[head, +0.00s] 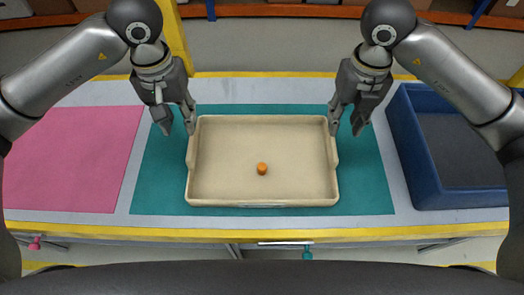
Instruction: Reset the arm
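My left gripper (176,120) hangs at the left rear corner of a beige tray (262,198). Its fingers look spread, with nothing seen between them. My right gripper (346,122) hangs at the tray's right rear corner, also with fingers spread and no object seen between them. Both grippers point down beside the tray's handle ends; whether they touch the rim is unclear. My two arms come in from the upper left and upper right.
A small orange object (262,169) lies inside the tray. The tray sits on a teal mat (160,190). A pink mat (70,160) lies left, and a dark blue bin (408,150) stands right. Yellow edging (250,233) marks the table's front. Shelves with boxes are behind.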

